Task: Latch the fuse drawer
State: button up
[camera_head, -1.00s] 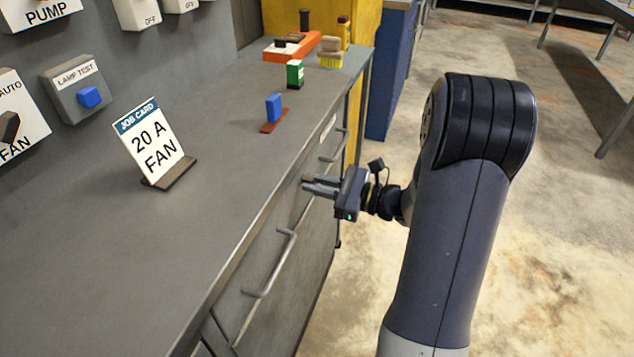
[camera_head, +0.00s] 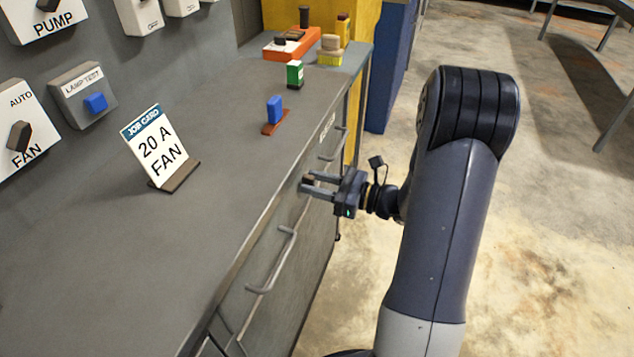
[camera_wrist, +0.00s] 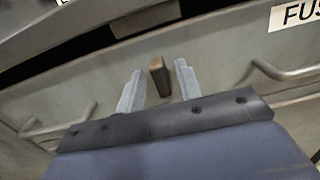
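The fuse drawer (camera_head: 322,152) is in the front of the grey bench, with a bar handle (camera_head: 335,146). In the wrist view its label (camera_wrist: 298,14), cut off to "FUS", and its handle (camera_wrist: 285,72) are at the right. A small brown block (camera_wrist: 160,76), apparently the latch, stands upright on the bench front left of that handle. My gripper (camera_head: 308,186) is open at the bench front. In the wrist view its two fingers (camera_wrist: 160,82) lie on either side of the block, with gaps showing. Whether the fingertips reach past its face, I cannot tell.
A second drawer handle (camera_head: 272,262) is nearer along the front. On the bench top stand a job card (camera_head: 160,148) reading "20 A FAN", a blue fuse (camera_head: 274,109), a green fuse (camera_head: 295,73) and an orange tray (camera_head: 290,48). Open floor lies to the right.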

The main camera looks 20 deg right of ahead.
jog(key=v, duration=1.1)
jog(key=shift+p, duration=0.3)
jog(key=shift+w+a, duration=0.15)
jog(key=x, duration=1)
jog(key=shift+w+a+b, duration=0.1)
jog(key=shift+a+b, duration=0.1)
jog(key=shift+b, duration=0.1)
jog(key=shift+w+a, duration=0.1)
